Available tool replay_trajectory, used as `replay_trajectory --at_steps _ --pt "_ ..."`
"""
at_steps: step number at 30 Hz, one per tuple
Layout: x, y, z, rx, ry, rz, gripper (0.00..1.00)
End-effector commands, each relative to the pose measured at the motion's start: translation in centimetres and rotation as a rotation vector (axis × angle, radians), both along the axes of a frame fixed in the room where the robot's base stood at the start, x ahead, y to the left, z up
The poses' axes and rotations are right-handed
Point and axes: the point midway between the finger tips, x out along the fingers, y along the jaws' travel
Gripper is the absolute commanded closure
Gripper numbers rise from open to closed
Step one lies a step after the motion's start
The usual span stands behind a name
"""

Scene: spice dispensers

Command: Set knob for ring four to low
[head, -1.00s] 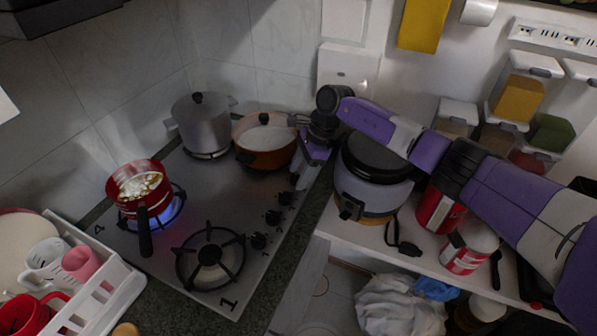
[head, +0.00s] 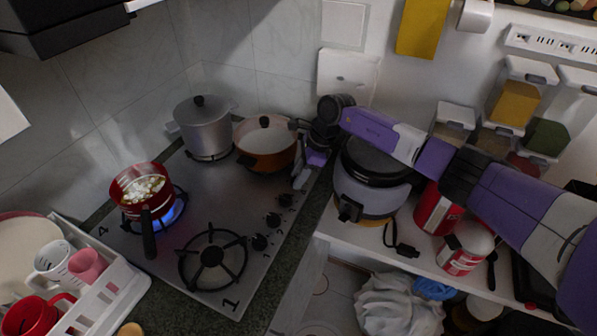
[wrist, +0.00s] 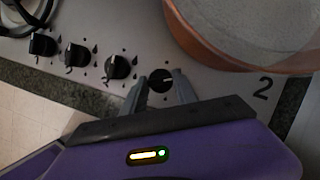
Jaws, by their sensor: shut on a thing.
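My gripper (wrist: 160,90) is shut on a black knob (wrist: 162,80) at the end of the knob row nearest the printed 2, one finger on each side. The knob's pale mark points roughly right in the wrist view. In the head view my gripper (head: 301,177) is at the far end of the row and hides that knob. Ring four's burner (head: 178,207), near the printed 4, has a small blue flame under a red pot (head: 142,184) with pale contents.
Three other knobs (head: 260,242) sit along the hob's edge (head: 190,285). An orange pan (head: 266,158) is close to my gripper; a grey pot (head: 202,125) stands behind. The front burner (head: 211,256) is empty. A rice cooker (head: 370,180) stands to the right.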

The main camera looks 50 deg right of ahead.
Motion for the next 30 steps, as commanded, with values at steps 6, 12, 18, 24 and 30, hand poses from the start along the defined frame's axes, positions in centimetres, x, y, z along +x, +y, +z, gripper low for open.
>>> replay_trajectory --at_steps 6,12,18,24,30 --pt "-0.15 0.15 0.33 0.001 -0.002 -0.197 1.00" --pt "-0.14 0.30 0.17 0.001 -0.003 -0.385 1.00" --pt "-0.15 0.40 0.12 0.000 -0.004 -0.574 1.00" --pt "-0.13 0.58 0.12 0.000 -0.004 -0.763 1.00" --pt "-0.12 0.69 0.12 0.000 -0.003 -0.954 1.00"
